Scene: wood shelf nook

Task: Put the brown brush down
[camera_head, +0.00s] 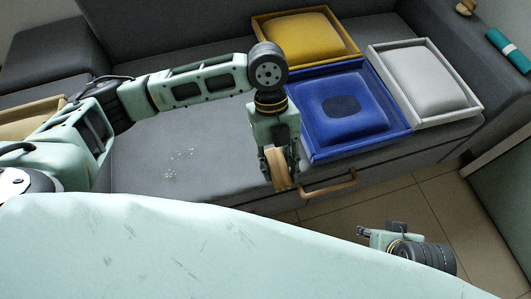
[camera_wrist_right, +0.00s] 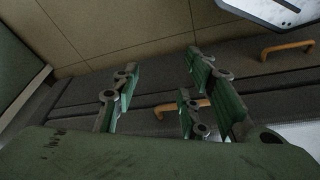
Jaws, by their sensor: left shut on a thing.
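The brown brush (camera_head: 279,169) is in my left gripper (camera_head: 281,183), which points down in the head view. Only a light brown, wood-like part of the brush shows between the fingers; the rest is hidden. The gripper hangs near the front edge of the grey seat (camera_head: 215,125), just left of the blue tray. I cannot tell whether the brush touches the seat. My right gripper (camera_head: 362,233) is low over the floor at the right. In the right wrist view, its fingers (camera_wrist_right: 160,78) are wide apart with nothing between them.
A yellow tray (camera_head: 348,57), a blue tray (camera_head: 405,131) and a light grey tray (camera_head: 474,108) sit at the right of the seat. White specks (camera_head: 178,160) lie on the seat. A wooden handle (camera_head: 328,187) juts from the front. A teal roll (camera_head: 508,48) lies on the armrest.

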